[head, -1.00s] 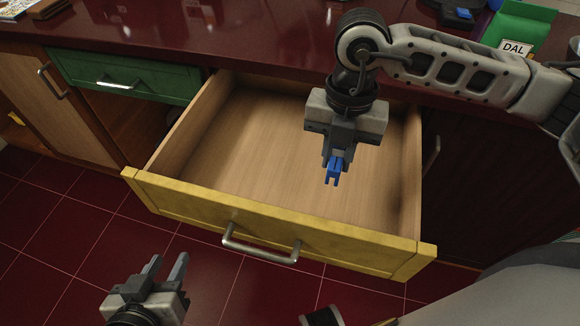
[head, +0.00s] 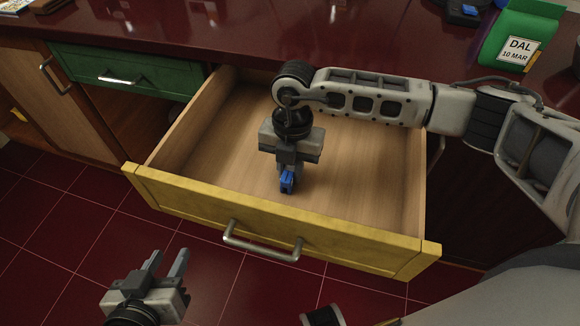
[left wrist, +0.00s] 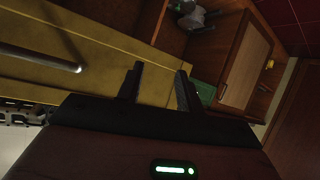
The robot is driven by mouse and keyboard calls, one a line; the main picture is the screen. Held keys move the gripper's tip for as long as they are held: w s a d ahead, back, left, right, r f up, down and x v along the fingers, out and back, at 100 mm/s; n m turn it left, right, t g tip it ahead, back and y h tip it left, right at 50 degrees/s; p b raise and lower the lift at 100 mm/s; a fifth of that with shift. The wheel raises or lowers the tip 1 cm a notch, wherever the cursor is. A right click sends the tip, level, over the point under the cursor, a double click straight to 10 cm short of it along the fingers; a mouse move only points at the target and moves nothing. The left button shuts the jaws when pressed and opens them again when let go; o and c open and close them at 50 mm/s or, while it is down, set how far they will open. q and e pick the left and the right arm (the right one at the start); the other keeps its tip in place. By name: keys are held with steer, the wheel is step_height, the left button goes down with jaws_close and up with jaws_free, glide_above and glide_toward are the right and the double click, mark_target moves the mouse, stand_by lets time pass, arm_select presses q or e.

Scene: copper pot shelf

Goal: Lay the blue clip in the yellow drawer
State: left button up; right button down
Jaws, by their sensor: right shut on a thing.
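The yellow drawer (head: 330,239) is pulled open below the dark red counter, and its wooden inside is bare apart from my right gripper and the clip. My right gripper (head: 286,178) points down inside the drawer's outline, shut on the blue clip (head: 287,183). The clip is low, close to the drawer floor; I cannot tell whether it touches. My left gripper (head: 168,264) is open and empty in front of the drawer, at the lower left. In the left wrist view its fingers (left wrist: 160,88) are apart, with the yellow drawer front (left wrist: 110,50) beyond them.
A closed green drawer (head: 130,72) is at the left, above an open compartment. A green DAL bag (head: 520,38) stands on the counter (head: 250,38) at the right. The metal drawer handle (head: 262,243) sticks out in front. Red floor tiles lie clear at the left.

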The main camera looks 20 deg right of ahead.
steer(key=shift+f, duration=0.1)
steer(key=c, duration=1.3)
jaws_free()
arm_select(q)
steer(key=shift+s+f, duration=0.1)
arm_select(e)
steer(key=shift+r, duration=0.55)
arm_select(q)
steer(key=shift+p, duration=0.45)
arm_select(e)
step_height(320, 180, up, 11)
steer(key=w, duration=0.1)
steer(key=shift+d+r, duration=0.15)
steer(key=shift+d, duration=0.25)
